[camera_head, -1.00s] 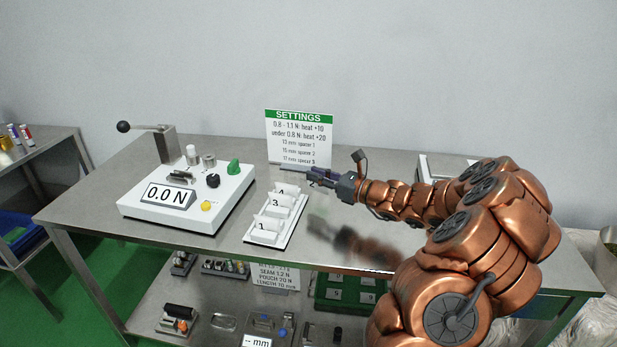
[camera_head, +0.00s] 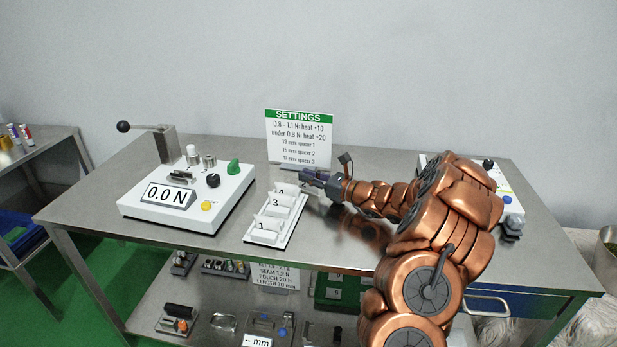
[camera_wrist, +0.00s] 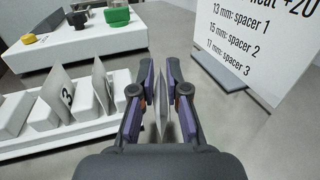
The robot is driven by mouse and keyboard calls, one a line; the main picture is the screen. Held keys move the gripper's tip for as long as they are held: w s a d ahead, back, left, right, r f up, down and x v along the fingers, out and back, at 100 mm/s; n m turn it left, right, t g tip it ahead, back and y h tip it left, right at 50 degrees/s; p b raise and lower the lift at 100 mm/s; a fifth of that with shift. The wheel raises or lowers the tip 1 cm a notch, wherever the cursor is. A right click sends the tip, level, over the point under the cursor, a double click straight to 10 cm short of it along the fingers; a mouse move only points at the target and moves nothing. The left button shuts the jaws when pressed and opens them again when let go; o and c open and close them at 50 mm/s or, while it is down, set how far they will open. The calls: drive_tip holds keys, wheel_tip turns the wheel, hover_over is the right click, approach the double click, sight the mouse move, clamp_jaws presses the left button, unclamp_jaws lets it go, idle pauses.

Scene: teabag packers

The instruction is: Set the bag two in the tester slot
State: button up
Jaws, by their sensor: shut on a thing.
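My gripper (camera_head: 308,177) is over the table behind the rack's far end, in front of the settings sign. In the wrist view its two fingers (camera_wrist: 160,85) are shut on a thin pale bag (camera_wrist: 161,112), held edge-on between them. No number shows on it. The white rack (camera_head: 288,236) holds upright bags marked 4, 3 and 1; no 2 shows there. The rack is left of the fingers in the wrist view (camera_wrist: 50,150). The white tester (camera_head: 135,208) stands left of the rack, its display reading 0.0 N. A small metal clamp (camera_head: 181,176) sits on its top; its slot is too small to make out.
The settings sign (camera_head: 299,140) stands behind the gripper, close by on the right in the wrist view (camera_wrist: 245,50). Another device (camera_head: 508,192) is at the right. Bare table (camera_head: 245,150) lies between tester and sign.

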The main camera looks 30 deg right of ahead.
drive_tip(key=shift+f, duration=0.1)
drive_tip(key=shift+o, duration=0.9)
drive_tip(key=o, duration=0.4)
drive_tip(key=shift+o, duration=0.2)
